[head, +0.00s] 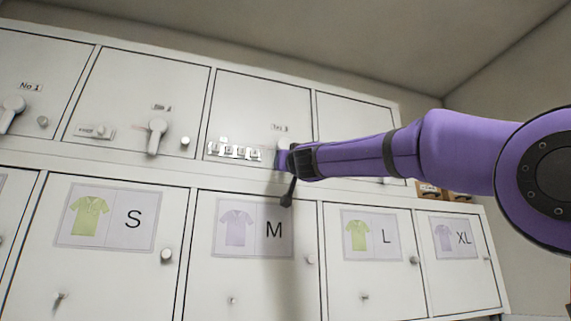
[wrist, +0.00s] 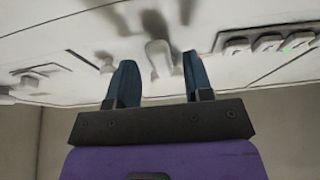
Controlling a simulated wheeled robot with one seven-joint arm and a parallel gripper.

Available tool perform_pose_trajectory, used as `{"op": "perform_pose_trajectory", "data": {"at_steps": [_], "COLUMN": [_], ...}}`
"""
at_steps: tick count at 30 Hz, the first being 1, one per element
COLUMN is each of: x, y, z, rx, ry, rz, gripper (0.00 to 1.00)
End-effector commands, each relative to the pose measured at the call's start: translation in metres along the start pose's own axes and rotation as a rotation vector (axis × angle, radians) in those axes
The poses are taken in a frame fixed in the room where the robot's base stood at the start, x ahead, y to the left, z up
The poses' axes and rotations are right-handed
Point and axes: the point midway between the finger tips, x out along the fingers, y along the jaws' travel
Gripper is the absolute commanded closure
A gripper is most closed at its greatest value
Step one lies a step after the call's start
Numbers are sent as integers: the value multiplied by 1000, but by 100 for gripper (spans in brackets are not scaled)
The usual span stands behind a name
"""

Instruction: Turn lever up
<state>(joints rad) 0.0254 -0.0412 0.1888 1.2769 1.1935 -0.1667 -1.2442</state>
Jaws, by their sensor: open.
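A white lever handle (wrist: 158,56) on the cabinet front shows between my fingers in the wrist view. Its turning angle is hard to tell there. In the head view only a small pale part of the lever (head: 284,143) shows on the third upper door, and my gripper hides the rest. My gripper (head: 283,160) is at this door, right of a row of switches. In the wrist view my gripper (wrist: 155,82) is open, with one blue finger on each side of the lever and a gap visible on both sides.
The row of switches (head: 235,152) is close to my gripper; the switches (wrist: 268,45) show a green light in the wrist view. Levers on the No 1 door (head: 13,112) and second door (head: 156,135) hang down. Lower doors carry shirt signs S, M, L and XL.

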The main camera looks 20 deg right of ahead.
Motion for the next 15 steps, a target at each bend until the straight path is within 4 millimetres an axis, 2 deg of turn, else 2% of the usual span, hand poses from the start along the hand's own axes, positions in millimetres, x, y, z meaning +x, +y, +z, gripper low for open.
{"op": "perform_pose_trajectory", "data": {"at_steps": [6, 15], "x": [16, 21], "y": [0, 0], "z": [0, 0], "rx": [1, 0], "ry": [0, 0], "rz": [-1, -1], "gripper": [53, 53]}}
